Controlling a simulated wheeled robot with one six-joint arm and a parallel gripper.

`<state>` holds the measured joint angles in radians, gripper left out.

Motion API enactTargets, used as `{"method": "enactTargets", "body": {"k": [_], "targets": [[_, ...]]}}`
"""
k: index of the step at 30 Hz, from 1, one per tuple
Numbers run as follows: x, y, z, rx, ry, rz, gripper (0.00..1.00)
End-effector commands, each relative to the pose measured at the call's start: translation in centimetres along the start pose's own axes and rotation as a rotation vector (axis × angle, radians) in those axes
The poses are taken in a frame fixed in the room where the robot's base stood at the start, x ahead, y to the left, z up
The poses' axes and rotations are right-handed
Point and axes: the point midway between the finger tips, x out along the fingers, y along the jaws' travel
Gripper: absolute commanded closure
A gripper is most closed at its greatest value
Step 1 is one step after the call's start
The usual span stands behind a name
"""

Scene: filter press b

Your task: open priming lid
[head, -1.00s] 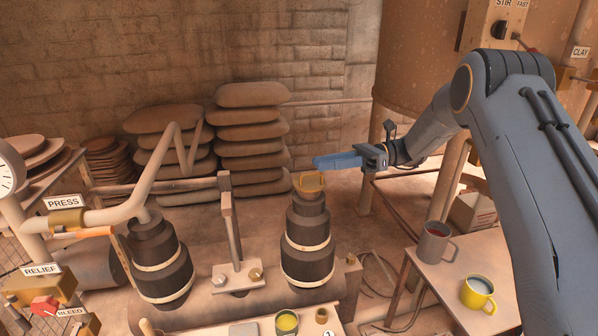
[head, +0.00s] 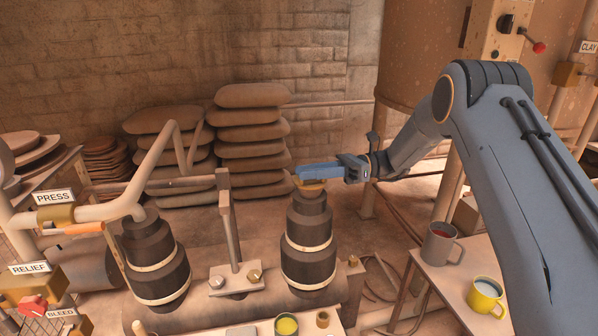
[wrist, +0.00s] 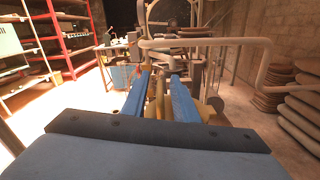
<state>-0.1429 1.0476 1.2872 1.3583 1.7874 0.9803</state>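The priming lid appears to be the small gold cap (head: 312,187) on top of the right black stepped cylinder (head: 308,245). My gripper (head: 302,173), with blue fingers, reaches in from the right and lies right over the cap, hiding most of its top. In the wrist view the two blue fingers of my gripper (wrist: 161,98) stand apart, with a gold-brown piece (wrist: 158,102) showing between them. Whether the fingers touch the cap cannot be told. The cap looks seated on the cylinder.
A second black cylinder (head: 155,260) stands left, with a post and bracket (head: 235,278) between. Stacked bags (head: 250,135) are behind. A grey mug (head: 438,243) and a yellow mug (head: 485,297) stand on the right table. The press pipe (head: 100,215) is at left.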

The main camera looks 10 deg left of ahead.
Motion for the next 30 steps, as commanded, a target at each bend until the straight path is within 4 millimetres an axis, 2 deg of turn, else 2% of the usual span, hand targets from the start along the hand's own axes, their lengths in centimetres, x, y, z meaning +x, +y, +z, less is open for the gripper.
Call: {"method": "enactTargets", "body": {"k": [6, 16, 17, 21, 30], "targets": [[2.4, 0.1, 0.1, 0.000, 0.000, 0.001, 0.74], [2.8, 0.0, 0.0, -0.001, 0.000, -0.001, 0.74], [2.8, 0.0, 0.0, -0.001, 0.000, -0.001, 0.75], [2.8, 0.0, 0.0, -0.001, 0.000, 0.000, 0.99], [2.7, 0.0, 0.0, 0.003, 0.000, 0.000, 1.00]]}}
